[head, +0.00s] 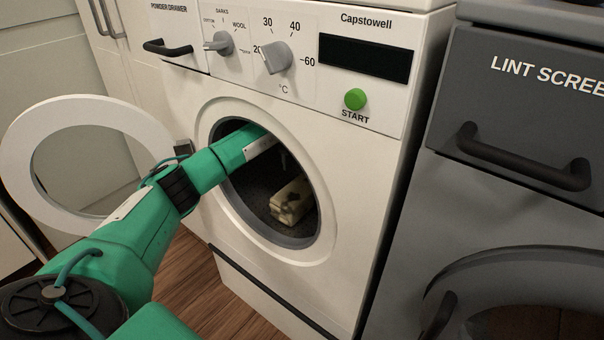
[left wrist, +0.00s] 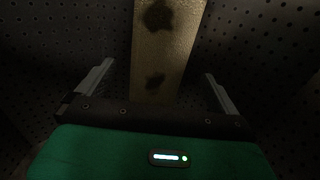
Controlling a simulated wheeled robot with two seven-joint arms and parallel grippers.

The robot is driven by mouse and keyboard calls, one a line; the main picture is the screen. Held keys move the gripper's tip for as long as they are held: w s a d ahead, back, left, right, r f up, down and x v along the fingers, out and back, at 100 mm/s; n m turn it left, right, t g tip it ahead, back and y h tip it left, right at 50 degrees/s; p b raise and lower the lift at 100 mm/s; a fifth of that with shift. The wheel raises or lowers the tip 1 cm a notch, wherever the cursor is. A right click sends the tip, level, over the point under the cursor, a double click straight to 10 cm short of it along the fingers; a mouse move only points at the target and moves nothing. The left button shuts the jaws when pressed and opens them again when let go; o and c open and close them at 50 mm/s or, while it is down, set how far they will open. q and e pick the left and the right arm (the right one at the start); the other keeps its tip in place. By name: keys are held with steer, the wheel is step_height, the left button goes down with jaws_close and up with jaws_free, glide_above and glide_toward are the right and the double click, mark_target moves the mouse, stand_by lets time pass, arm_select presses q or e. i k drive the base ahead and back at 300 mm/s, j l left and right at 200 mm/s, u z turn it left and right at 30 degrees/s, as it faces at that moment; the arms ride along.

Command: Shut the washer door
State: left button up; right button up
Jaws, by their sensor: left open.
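The white washer (head: 371,155) stands in the middle of the head view. Its round door (head: 20,165), a white ring with a clear middle, is swung wide open to the left on its hinge. My left arm reaches past the door into the drum (head: 252,192). My right gripper is not in view.
A dark grey dryer (head: 500,200) with a lint screen handle (head: 525,165) stands close on the right. White cabinets (head: 50,50) are behind the open door. The wooden floor (head: 190,280) shows below the washer door.

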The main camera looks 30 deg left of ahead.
mark_target(18, 145)
steer(key=k, duration=1)
